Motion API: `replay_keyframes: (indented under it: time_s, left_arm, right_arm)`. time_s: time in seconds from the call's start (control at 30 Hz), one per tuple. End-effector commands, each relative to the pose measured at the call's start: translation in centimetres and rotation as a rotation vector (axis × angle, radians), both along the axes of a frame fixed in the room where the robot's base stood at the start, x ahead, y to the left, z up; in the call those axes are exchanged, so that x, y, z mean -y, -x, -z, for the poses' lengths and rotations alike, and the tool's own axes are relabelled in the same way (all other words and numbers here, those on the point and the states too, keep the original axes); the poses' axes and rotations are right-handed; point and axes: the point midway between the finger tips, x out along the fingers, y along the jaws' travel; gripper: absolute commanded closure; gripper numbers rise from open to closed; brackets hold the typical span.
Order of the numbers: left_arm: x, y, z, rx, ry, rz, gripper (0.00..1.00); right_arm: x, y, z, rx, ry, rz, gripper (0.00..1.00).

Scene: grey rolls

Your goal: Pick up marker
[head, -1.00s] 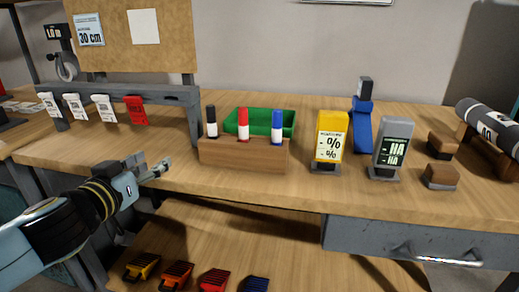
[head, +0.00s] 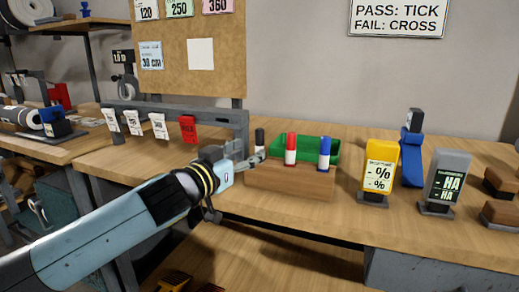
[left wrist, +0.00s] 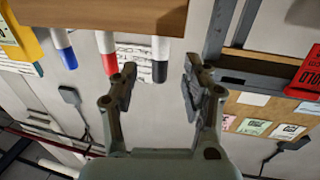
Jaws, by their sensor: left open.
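A wooden block (head: 290,183) on the bench holds three upright markers: a black one (head: 260,139), a red one (head: 291,150) and a blue one (head: 324,153). My left gripper (head: 252,161) is open and empty at the left end of the block, close to the black marker and partly covering its lower part. In the left wrist view, which looks upside down, my left gripper (left wrist: 162,70) has its fingers apart, with the black marker (left wrist: 160,70) lined up between the tips. Contact cannot be told. My right gripper is out of view.
A green bin (head: 306,146) stands behind the markers. The bench front between is clear.

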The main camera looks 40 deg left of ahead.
Motion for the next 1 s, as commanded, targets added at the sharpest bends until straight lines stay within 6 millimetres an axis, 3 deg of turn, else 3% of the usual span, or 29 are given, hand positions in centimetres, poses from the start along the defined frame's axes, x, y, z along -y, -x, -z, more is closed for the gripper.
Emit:
replay_keyframes:
  time_s: [0.1, 0.23, 0.53, 0.87, 1.0]
  left_arm:
    - [-0.1, -2.2, -0.3, 0.003, 0.005, -0.003, 0.52]
    - [-0.2, -3.6, -0.2, 0.001, 0.003, -0.001, 0.52]
    - [-0.2, -4.0, 0.2, 0.0, 0.001, 0.001, 0.54]
    - [-0.2, -4.0, 0.2, -0.001, 0.001, 0.001, 0.97]
    - [-0.2, -3.9, 0.2, 0.0, 0.001, 0.001, 1.0]
  right_arm:
    - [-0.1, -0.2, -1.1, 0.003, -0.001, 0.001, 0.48]
    - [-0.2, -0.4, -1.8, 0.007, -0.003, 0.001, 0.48]
    - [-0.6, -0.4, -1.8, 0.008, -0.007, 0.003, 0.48]
    - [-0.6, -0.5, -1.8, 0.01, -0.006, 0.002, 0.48]
    - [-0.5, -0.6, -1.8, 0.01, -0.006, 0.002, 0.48]
